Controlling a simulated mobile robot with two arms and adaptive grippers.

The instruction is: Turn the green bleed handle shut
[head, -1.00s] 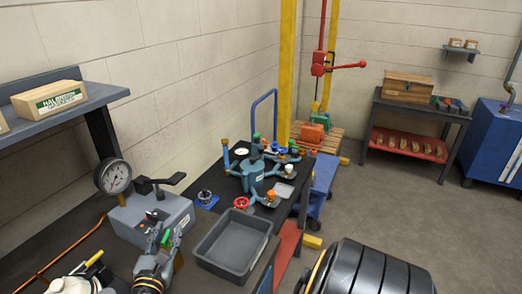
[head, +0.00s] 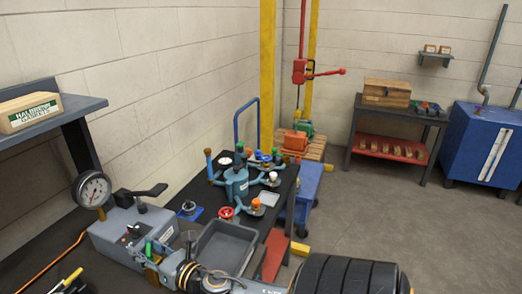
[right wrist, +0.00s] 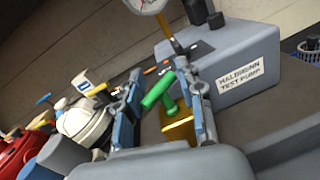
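The grey test pump (head: 128,232) stands on the dark bench, its label showing in the right wrist view (right wrist: 238,75). A round pressure gauge (head: 93,189) rises from its left. The green bleed handle (head: 149,248) is at the pump's front right. In the right wrist view the green handle (right wrist: 158,91) lies slanted between my right gripper's fingers, with a brass-coloured block (right wrist: 180,128) below it. My right gripper (head: 153,256) is open around the handle, with gaps visible on both sides. My left gripper is not in view.
A grey tray (head: 225,245) sits just right of my right gripper. Beyond it stands a blue manifold (head: 237,184) with coloured valves. A black lever (head: 142,191) tops the pump. A white helmet (right wrist: 84,122) and tools lie to the left in the wrist view.

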